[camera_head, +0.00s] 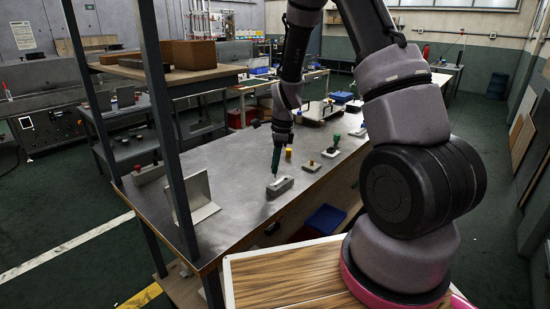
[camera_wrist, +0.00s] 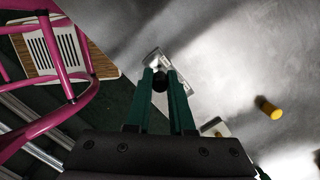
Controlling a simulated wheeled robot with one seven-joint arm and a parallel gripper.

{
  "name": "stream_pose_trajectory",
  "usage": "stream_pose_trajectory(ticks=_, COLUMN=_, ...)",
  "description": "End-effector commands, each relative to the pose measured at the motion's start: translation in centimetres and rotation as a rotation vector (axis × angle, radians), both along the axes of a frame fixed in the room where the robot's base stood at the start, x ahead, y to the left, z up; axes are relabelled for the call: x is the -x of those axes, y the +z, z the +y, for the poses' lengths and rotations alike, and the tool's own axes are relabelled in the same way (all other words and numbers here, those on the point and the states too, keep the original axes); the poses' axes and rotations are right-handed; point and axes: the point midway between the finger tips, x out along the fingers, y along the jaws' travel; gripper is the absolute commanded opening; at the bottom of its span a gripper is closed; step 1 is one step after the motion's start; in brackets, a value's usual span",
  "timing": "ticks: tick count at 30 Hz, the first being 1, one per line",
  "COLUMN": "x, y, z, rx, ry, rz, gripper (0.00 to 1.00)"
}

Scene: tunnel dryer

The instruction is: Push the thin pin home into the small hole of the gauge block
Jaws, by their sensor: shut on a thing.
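The grey gauge block (camera_head: 280,186) lies on the metal tabletop, near its front edge in the head view. In the wrist view the block (camera_wrist: 154,57) shows partly behind the fingertips; its small hole cannot be made out. My gripper (camera_head: 276,168) points down just above the block's left part, with its green fingers close together. In the wrist view my gripper (camera_wrist: 160,76) is shut on a small dark thing (camera_wrist: 160,84) between the fingers, which I take for the thin pin. Its lower end is hidden, so I cannot tell whether it touches or enters the block.
A yellow cylinder (camera_head: 288,153) stands behind the block; it also shows in the wrist view (camera_wrist: 268,107). A small plate with a peg (camera_head: 311,166) and a green-topped piece (camera_head: 331,152) are to the right. A metal angle plate (camera_head: 195,197) stands left. The tabletop between is clear.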

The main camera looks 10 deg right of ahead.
Motion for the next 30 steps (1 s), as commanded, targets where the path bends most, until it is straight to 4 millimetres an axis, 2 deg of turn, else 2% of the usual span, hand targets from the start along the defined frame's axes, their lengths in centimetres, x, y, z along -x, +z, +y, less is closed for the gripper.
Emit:
stream_pose_trajectory(ticks=9, x=0.0, y=-1.7, z=0.0, rx=0.0, ry=0.0, rz=0.001, gripper=0.0)
stream_pose_trajectory(ticks=30, x=0.0, y=-1.9, z=0.0, rx=0.0, ry=0.0, rz=0.0, gripper=0.0)
